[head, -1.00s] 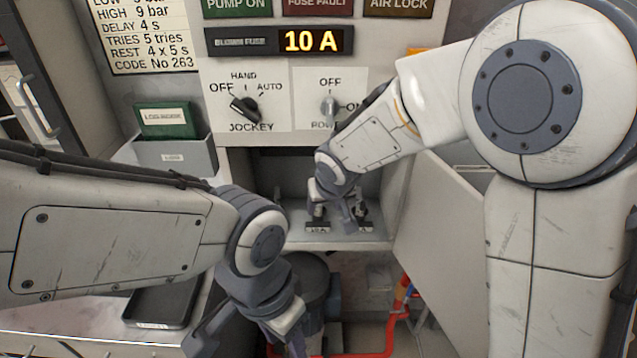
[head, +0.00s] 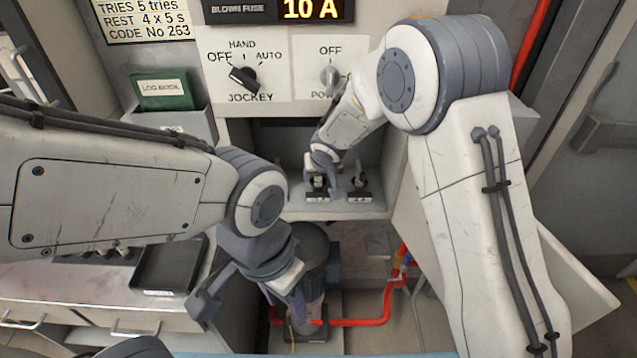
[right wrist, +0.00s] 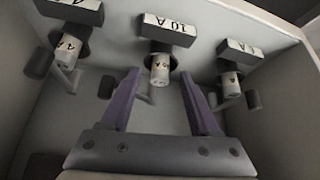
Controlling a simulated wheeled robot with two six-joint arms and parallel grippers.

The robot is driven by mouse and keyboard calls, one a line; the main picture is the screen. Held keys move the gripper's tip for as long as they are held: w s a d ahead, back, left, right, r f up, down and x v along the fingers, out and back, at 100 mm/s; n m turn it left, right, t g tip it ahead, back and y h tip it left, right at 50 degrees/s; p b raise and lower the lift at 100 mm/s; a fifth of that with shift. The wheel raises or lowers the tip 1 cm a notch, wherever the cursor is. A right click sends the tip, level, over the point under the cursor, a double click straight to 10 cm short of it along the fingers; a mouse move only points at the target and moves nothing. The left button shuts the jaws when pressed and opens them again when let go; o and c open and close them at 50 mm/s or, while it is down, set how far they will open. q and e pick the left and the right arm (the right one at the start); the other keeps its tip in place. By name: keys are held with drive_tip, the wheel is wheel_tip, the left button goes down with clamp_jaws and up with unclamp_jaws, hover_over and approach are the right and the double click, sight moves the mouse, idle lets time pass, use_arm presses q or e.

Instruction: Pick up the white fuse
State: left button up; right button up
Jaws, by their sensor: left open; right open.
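In the right wrist view three whitish fuses sit in a row in dark holders: a left one (right wrist: 67,52), a middle one (right wrist: 160,68) and a right one (right wrist: 230,84). The holder block above the middle one (right wrist: 172,29) reads 10 A. My right gripper (right wrist: 160,80) is open, its purple fingers on either side of the middle fuse's end; I cannot tell whether they touch it. In the head view my right gripper (head: 327,190) is inside the open compartment, hiding part of the fuses. My left gripper (head: 252,306) is open and empty, low in front of the cabinet.
The compartment floor (head: 300,208) is at its front edge, with narrow walls around my right gripper. An open door panel (head: 405,225) stands to the right. Below are a red pipe (head: 365,322) and a dark cylinder (head: 312,245). A black tray (head: 172,268) lies at lower left.

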drive_tip(key=shift+w+f, duration=0.1)
drive_tip(key=shift+f, duration=0.1)
clamp_jaws()
drive_tip(key=shift+r, duration=0.1)
